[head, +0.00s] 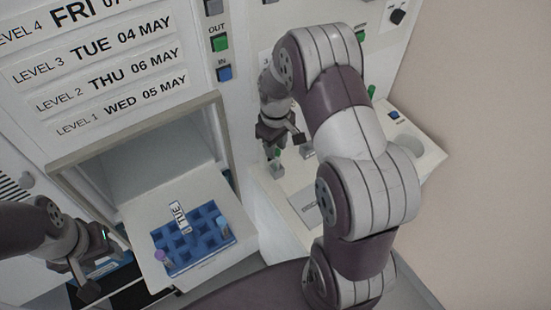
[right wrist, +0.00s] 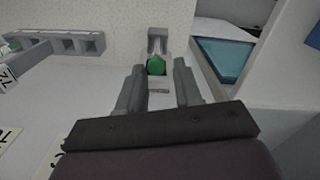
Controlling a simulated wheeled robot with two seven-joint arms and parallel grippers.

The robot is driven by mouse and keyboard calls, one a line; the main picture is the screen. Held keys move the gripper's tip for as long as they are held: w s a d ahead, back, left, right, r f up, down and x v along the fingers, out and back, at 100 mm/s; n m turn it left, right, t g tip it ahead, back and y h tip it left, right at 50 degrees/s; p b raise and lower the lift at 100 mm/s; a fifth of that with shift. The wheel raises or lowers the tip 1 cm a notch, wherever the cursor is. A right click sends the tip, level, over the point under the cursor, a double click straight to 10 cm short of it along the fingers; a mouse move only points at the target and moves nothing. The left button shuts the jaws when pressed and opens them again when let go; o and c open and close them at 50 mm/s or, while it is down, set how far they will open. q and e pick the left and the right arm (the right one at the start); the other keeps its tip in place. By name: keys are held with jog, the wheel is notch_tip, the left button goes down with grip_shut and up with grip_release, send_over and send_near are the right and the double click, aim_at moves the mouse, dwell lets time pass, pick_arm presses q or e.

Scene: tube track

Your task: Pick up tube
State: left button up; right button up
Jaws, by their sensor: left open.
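A green-capped tube (right wrist: 156,66) stands in a grey holder (right wrist: 158,36) ahead of my right gripper (right wrist: 158,80) in the right wrist view. The two fingers are apart, on either side of the line to the green cap, with nothing held between them. In the head view the green tube (head: 277,156) is just below my right gripper (head: 284,142), partly hidden by it. My left gripper (head: 84,278) is open at the lower left, away from the tube.
A blue rack (head: 205,243) with a TUE sign, a purple-capped tube (head: 160,256) and a light blue tube (head: 222,224) sits on an open white shelf. A grey slotted rack (right wrist: 72,43) and a blue-topped block (right wrist: 222,58) flank the right gripper.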

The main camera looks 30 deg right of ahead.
aim_at(277, 151)
jog(key=f, duration=0.1)
jog(key=f+p, duration=0.1)
jog(key=f, duration=0.1)
jog(key=f+p, duration=0.1)
jog(key=shift+d+f, duration=0.15)
jog(key=shift+d, duration=0.1)
jog(key=shift+f, duration=0.55)
grip_shut()
jog(key=shift+w+r, duration=0.1)
jog(key=shift+r, duration=0.05)
